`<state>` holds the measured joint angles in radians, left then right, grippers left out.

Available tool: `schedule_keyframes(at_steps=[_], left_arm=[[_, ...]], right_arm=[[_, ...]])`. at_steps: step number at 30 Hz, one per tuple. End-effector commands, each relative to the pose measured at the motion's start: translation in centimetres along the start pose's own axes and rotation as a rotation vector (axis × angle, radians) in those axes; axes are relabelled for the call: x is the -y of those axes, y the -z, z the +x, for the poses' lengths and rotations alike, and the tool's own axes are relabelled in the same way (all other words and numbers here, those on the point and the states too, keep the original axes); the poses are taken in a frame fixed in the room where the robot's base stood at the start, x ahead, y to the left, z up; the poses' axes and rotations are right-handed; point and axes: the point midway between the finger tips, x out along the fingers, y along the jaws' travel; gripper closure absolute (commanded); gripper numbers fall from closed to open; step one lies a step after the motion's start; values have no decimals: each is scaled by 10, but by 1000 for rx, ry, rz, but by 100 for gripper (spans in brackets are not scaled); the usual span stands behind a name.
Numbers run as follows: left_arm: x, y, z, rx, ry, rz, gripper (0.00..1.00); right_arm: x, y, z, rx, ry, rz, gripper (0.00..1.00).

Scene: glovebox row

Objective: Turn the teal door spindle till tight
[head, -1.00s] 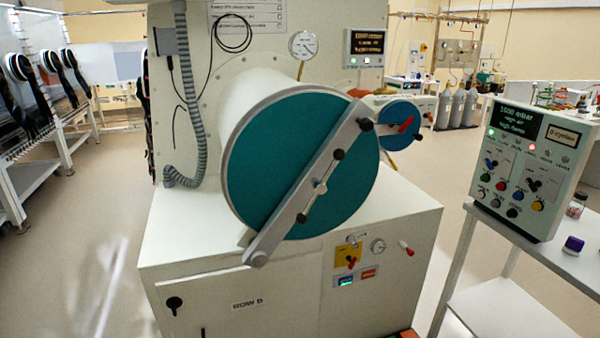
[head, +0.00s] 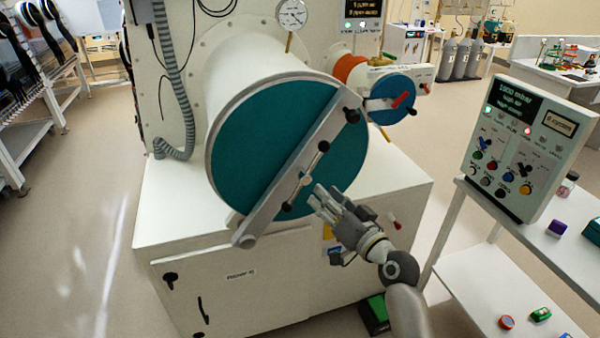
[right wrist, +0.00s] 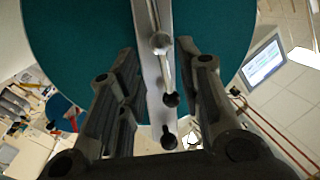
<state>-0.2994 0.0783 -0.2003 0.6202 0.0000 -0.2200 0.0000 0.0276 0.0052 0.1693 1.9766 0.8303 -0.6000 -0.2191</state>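The big teal round door (head: 248,150) closes the end of the white cylinder, with a grey bar (head: 272,201) slanting across it. The door's spindle (head: 304,178) sits at the middle of the bar, with a thin cross handle ending in black knobs, slanting roughly along the bar. My right gripper (head: 325,194) is open just in front of the door, right of the lower knob. In the right wrist view, the spindle handle (right wrist: 167,77) shows between the spread fingers of the gripper (right wrist: 158,48); I see no grip on it. My left gripper is out of view.
A smaller blue door (head: 386,98) with a red handle is at the upper right. A control box (head: 527,150) stands on a white side table (head: 545,250) to the right. The white cabinet (head: 240,270) is below the door. Open floor lies left.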

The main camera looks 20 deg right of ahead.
Motion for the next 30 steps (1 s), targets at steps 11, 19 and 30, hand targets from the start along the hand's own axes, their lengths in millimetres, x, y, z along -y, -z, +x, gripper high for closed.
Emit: schedule_keyframes(at_steps=[11,19,30], left_arm=[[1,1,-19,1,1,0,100],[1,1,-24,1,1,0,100],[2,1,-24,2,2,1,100]], right_arm=[[1,2,64,0,0,2,67],[0,0,92,1,-1,0,67],[0,-1,97,1,-1,-1,67]])
